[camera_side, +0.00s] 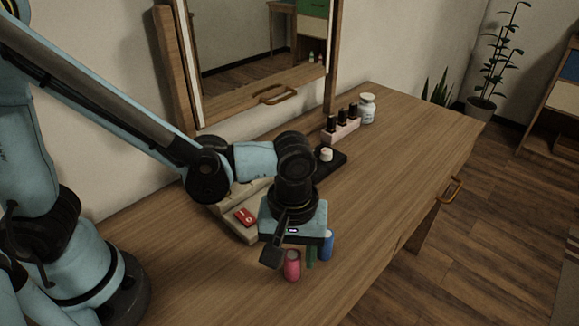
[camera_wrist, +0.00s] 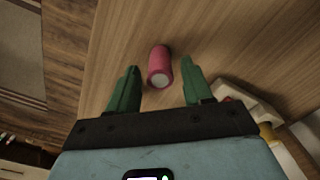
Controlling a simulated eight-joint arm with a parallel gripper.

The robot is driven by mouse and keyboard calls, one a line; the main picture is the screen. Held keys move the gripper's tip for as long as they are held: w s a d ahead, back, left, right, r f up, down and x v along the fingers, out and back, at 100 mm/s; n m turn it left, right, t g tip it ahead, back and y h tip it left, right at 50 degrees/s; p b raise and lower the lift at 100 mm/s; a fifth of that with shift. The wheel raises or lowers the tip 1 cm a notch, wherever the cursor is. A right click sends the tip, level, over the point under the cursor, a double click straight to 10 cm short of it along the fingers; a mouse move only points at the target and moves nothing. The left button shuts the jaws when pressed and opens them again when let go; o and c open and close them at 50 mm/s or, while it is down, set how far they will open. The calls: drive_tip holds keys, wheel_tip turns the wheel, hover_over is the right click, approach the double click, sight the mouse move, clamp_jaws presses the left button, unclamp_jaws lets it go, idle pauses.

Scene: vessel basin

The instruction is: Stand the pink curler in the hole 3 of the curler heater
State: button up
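The pink curler (camera_side: 292,265) stands upright on the table, below and in front of my gripper in the side view. In the wrist view the pink curler (camera_wrist: 160,72) lies between the two green fingers of my gripper (camera_wrist: 160,66), with visible gaps on both sides. The fingers are apart and hold nothing. The beige curler heater (camera_side: 238,226), with a red patch on it, is behind my gripper and partly hidden by it. A pale edge of it seems to show at the lower right of the wrist view (camera_wrist: 248,104). Its holes cannot be made out.
A blue curler (camera_side: 327,243) stands just right of my gripper. A black tray (camera_side: 336,165) with a small white item, a pink rack (camera_side: 346,131) of dark bottles and a white jar (camera_side: 367,108) stand farther back. The table's right side is clear.

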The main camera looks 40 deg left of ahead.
clamp_jaws()
drive_tip(key=shift+r, duration=0.1)
